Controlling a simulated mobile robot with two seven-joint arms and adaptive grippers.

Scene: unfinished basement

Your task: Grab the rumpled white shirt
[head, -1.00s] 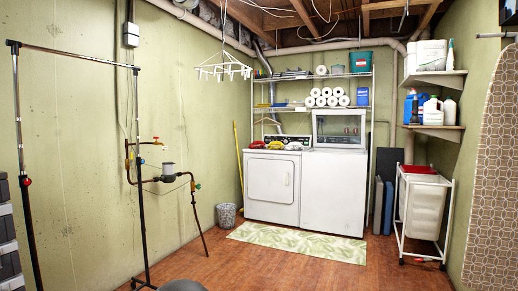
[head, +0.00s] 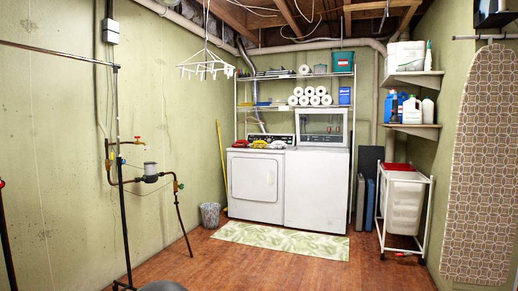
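A small rumpled white item (head: 278,144) lies on top of the front-loading dryer (head: 255,186) at the back of the room. It looks like cloth, but it is too small to tell whether it is the shirt. Beside it on the same top, to its left, lie a yellow cloth-like item (head: 259,144) and a red one (head: 241,143). Neither of my grippers is in view.
A white washer (head: 317,190) stands right of the dryer. A green leafy mat (head: 280,240) lies before both. A wheeled hamper (head: 404,205) and ironing board (head: 483,165) are at right. A metal rack (head: 121,190) stands at left. The brown floor (head: 300,275) between is open.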

